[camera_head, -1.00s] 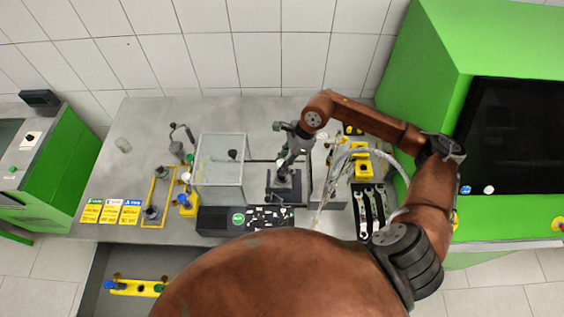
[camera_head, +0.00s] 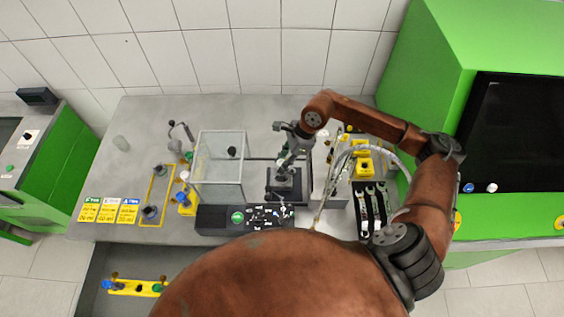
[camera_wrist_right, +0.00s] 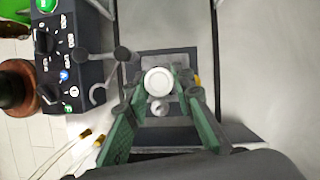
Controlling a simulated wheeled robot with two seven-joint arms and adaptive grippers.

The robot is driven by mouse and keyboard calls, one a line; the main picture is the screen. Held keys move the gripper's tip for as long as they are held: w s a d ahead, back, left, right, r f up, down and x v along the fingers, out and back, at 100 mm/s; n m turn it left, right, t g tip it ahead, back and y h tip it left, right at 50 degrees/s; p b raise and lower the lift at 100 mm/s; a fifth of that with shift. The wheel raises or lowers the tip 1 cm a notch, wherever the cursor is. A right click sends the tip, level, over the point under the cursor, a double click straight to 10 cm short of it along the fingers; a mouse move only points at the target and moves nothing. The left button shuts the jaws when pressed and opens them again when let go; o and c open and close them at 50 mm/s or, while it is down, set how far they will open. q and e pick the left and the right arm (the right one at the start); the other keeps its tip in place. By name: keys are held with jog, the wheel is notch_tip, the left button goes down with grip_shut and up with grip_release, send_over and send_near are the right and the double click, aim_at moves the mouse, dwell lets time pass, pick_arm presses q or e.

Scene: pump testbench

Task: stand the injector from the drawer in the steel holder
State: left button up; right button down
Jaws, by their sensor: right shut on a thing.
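My right gripper (camera_head: 284,168) is over the steel holder (camera_head: 283,188) on the bench, just right of the clear box. In the right wrist view, its green-padded fingers (camera_wrist_right: 162,100) are closed around the injector (camera_wrist_right: 158,80), whose round white end faces the camera. The holder's grey plate (camera_wrist_right: 182,60) lies behind the injector in that view. The injector's far end is hidden, so I cannot tell whether it touches the holder. The open drawer (camera_head: 92,270) is at lower left, with a yellow rack (camera_head: 135,288) carrying small coloured parts. My left gripper is not in view.
The clear box (camera_head: 220,165) stands close left of the holder. A black control panel (camera_head: 245,218) lies in front. A wrench tray (camera_head: 371,208) and hoses (camera_head: 335,175) are to the right. The bench's far left is mostly free.

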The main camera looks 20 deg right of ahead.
jog(key=shift+f+b, duration=0.35)
jog(key=shift+b, duration=0.05)
dwell(0.4)
jog(key=c, duration=1.6)
grip_release()
jog(key=shift+r+p, duration=1.3)
jog(key=shift+r, duration=2.2)
jog(key=shift+a+f, duration=0.1)
